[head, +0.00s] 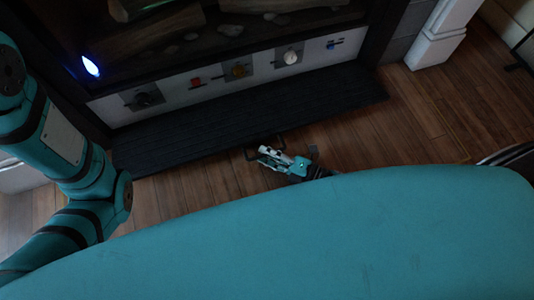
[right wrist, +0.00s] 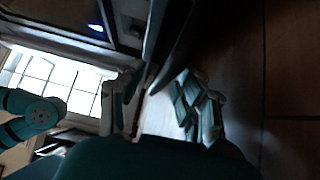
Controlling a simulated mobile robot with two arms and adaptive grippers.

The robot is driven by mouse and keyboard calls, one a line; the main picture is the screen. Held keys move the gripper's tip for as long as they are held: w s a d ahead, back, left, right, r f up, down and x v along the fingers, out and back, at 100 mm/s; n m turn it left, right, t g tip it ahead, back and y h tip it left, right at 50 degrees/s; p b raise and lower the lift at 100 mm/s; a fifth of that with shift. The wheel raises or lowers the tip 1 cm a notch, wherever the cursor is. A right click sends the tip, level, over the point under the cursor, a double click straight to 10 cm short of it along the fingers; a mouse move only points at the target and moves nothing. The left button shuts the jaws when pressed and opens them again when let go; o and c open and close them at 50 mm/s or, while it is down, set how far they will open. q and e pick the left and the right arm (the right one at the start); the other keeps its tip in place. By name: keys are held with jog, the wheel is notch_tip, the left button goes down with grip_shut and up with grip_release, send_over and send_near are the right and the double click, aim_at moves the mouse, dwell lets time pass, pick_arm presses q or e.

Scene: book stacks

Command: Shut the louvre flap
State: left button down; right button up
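The louvre flap (head: 240,118) is a wide, dark slatted panel under the fireplace's control strip. It is swung down and open, its front edge out over the wooden floor. My right gripper (head: 266,152) is just in front of that edge, near its middle; whether it touches is unclear. In the right wrist view its two fingers (right wrist: 155,105) stand apart with nothing visible between them. A dark edge, likely the flap's, shows above them. My left arm comes in at the left of the head view, but its gripper is out of view.
Above the flap, a pale control strip (head: 210,84) carries several knobs and switches. Behind glass are logs (head: 155,32) and a blue light (head: 90,66). A white plinth (head: 437,45) stands right of the fireplace. Bare wooden floor (head: 420,115) lies right of the flap.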

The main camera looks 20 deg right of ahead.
jog(key=shift+a, duration=0.1)
grip_shut()
dwell(0.5)
